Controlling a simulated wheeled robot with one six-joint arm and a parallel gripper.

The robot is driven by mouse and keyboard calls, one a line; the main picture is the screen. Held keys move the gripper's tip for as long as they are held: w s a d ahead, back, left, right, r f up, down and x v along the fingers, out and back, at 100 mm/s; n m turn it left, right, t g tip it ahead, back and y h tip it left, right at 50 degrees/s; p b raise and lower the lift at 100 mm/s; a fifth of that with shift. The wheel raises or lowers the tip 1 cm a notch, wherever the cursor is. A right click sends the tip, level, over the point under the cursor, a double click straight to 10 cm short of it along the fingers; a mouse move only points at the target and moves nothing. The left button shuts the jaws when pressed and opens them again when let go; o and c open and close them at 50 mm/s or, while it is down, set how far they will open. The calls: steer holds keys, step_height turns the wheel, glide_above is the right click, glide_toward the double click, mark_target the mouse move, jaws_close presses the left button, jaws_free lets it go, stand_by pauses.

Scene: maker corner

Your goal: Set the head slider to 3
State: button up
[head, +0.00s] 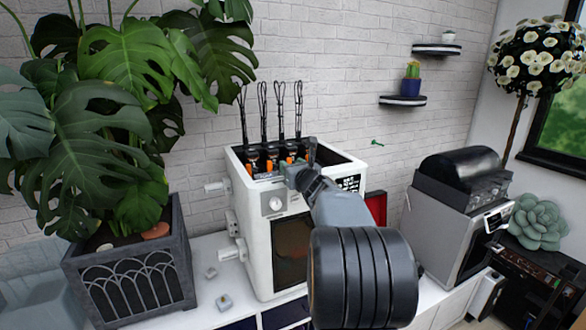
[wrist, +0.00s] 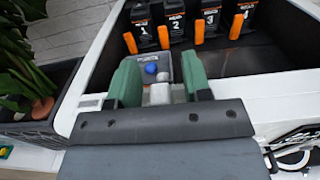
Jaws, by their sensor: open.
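The white printer (head: 258,240) stands on the bench with its top open. In the wrist view, black heads marked 1 (wrist: 143,28), 2 (wrist: 177,24), 3 (wrist: 211,20) and 4 (wrist: 242,18) stand in a row with orange levers. A grey block with a blue ball (wrist: 151,69), perhaps the head slider, sits below heads 1 and 2. My gripper (wrist: 160,78) is open, its green fingers on either side of this block; I cannot tell whether they touch it. In the head view my gripper (head: 298,172) is over the printer's top, and the block is not clearly seen.
A potted monstera (head: 130,255) stands close on the left. A grey machine with a black top (head: 455,205) stands on the right. Small grey pieces (head: 224,301) lie on the bench at front left. Tall looped cables rise behind the heads.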

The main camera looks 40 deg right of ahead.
steer(key=b+v, duration=0.2)
steer(key=v, duration=1.1)
steer(key=shift+s+b, duration=0.35)
steer(key=shift+s, duration=0.05)
steer(key=shift+a, duration=0.15)
